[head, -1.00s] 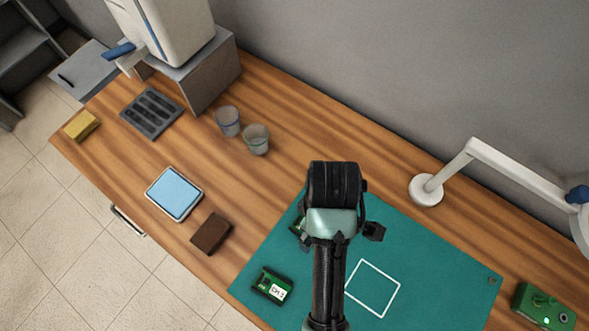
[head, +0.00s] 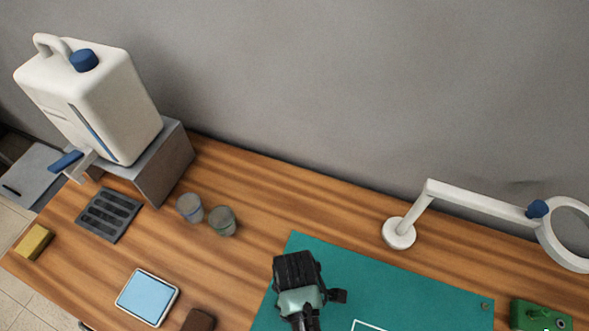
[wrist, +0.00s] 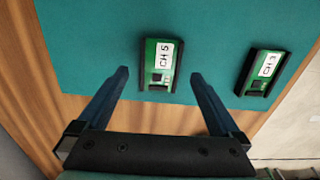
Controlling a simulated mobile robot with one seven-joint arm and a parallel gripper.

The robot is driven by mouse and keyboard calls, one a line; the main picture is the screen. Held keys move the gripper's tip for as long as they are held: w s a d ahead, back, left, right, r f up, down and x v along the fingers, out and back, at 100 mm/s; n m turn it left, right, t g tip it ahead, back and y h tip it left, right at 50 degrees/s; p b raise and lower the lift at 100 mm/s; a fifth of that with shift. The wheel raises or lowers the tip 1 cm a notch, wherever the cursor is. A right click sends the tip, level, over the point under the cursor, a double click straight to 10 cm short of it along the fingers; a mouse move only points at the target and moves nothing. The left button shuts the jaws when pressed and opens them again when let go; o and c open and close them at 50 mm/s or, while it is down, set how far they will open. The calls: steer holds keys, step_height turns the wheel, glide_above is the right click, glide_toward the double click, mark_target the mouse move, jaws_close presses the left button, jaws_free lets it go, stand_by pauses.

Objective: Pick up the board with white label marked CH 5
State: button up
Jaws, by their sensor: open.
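The CH 5 board (wrist: 159,66) is a small green board with dark side edges and a white label. In the wrist view it lies on the teal mat (wrist: 95,20), ahead of my gripper (wrist: 160,78) and roughly between the lines of its two fingers. My gripper is open with nothing between the fingers. A second green board, its label reading like CH 3 (wrist: 262,72), lies to the right on the mat near its edge. In the head view my gripper (head: 305,318) is over the mat, its fingers hidden by my arm, and neither board shows.
A white-outlined square (head: 370,326) is on the mat. A green device (head: 540,315) stands at the right, a white lamp (head: 400,233) behind the mat. Two cups (head: 222,220), a blue-topped scale (head: 147,296) and a brown block (head: 198,320) are left of the mat.

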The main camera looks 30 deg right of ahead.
steer(key=shift+f, duration=1.4)
steer(key=shift+c, duration=0.2)
steer(key=c, duration=1.3)
